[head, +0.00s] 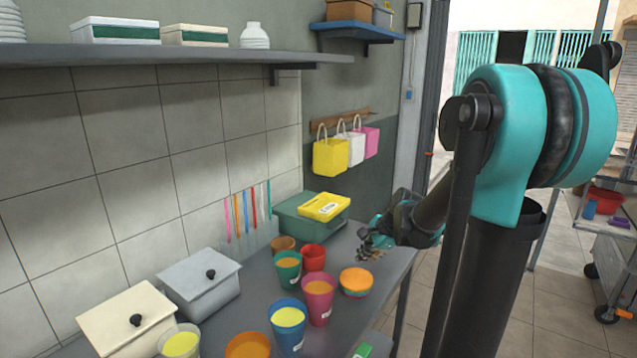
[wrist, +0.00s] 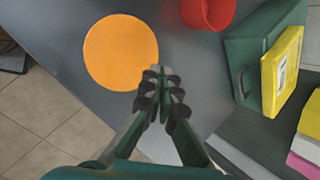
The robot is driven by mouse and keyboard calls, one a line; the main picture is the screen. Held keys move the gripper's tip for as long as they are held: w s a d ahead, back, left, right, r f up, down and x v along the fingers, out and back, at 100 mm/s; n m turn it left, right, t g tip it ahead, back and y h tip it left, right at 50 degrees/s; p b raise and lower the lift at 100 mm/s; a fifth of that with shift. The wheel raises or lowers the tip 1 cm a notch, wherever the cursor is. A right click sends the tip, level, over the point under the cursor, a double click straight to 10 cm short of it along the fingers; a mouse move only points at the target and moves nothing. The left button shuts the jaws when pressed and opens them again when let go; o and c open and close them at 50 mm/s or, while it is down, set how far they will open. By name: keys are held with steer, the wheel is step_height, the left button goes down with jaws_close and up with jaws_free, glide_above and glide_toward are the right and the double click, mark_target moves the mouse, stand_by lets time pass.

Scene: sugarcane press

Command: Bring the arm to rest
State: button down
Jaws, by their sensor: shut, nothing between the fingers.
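My gripper (head: 368,243) hangs over the right end of the grey counter (head: 258,277), just behind an orange-topped cup (head: 356,281). In the wrist view the fingers of my gripper (wrist: 160,80) are together with nothing between them. The orange-topped cup (wrist: 121,52) lies to the left of the fingertips there. A red cup (wrist: 208,12) is beyond them at the upper right. My arm is extended out over the counter, bent at the elbow.
Several cups stand on the counter, including a blue one (head: 288,325) and a magenta one (head: 318,298). A green box (head: 292,222) with a yellow pack (head: 325,207) stands by the wall. A shelf (head: 180,53) runs above. Open floor (head: 500,300) lies right of the counter.

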steer(key=s+f+n+h, duration=0.1)
steer(key=s+n, duration=0.1)
steer(key=s, duration=0.2)
steer(key=s+d+f+n, duration=0.1)
steer(key=s+n, duration=0.2)
steer(key=s, duration=0.1)
steer(key=s+d+f+n+h, duration=0.1)
steer(key=s+f+n, duration=0.1)
steer(key=s+n, duration=0.1)
steer(key=shift+s+h, duration=0.3)
steer(key=shift+s, duration=0.4)
steer(key=s+d+f+n+h, duration=0.2)
steer(key=s+d+f+n, duration=0.1)
steer(key=s+n, duration=0.4)
steer(key=shift+s+f, duration=0.45)
steer(key=shift+s, duration=0.6)
